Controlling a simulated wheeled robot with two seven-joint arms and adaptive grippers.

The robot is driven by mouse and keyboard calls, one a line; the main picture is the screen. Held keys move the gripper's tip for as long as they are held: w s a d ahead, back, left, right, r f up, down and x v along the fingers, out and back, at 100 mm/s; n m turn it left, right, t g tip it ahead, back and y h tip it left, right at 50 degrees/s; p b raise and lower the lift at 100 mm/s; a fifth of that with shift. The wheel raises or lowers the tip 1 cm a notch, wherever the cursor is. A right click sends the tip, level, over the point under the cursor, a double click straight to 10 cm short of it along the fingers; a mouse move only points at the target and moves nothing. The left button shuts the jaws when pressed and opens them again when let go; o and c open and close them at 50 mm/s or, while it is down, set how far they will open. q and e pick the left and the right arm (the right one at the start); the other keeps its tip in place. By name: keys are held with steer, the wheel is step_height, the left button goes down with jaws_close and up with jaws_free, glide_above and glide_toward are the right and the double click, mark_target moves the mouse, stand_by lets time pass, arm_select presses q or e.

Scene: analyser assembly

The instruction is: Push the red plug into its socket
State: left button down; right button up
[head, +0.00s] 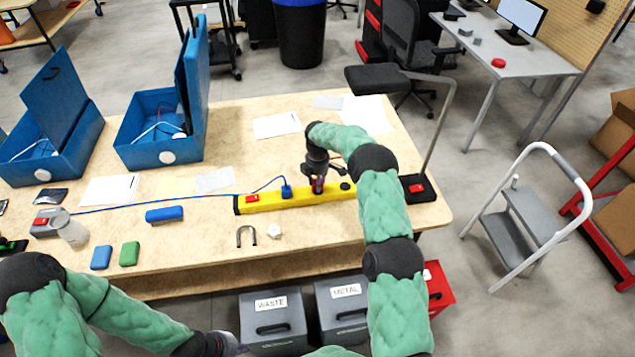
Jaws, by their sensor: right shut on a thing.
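The yellow socket bar (307,199) lies across the middle of the table. My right gripper (318,187) points down over the right half of the bar, shut on the red plug (319,181). Only a little red shows between the fingers, at or just above the bar. I cannot tell whether the plug's pins are in a socket, as the gripper hides that spot. A blue plug (287,191) with a blue cable stands in the bar to the left. My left gripper (232,345) is low at the table's front, away from the bar; its finger opening is unclear.
Two open blue cases (152,153) stand at the back left. A bottle (72,232), blue and green blocks (130,254), a horseshoe magnet (247,236) and a white round piece (275,232) lie in front. A lamp base (418,190) stands right. Grey bins (272,322) stand below the front edge.

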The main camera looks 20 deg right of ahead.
steer(key=shift+f+b, duration=0.45)
steer(key=shift+f, duration=0.15)
steer(key=o, duration=1.2)
steer(key=shift+c, duration=0.2)
steer(key=shift+r, duration=0.1)
step_height(320, 180, up, 12)
steer(key=shift+f, duration=0.2)
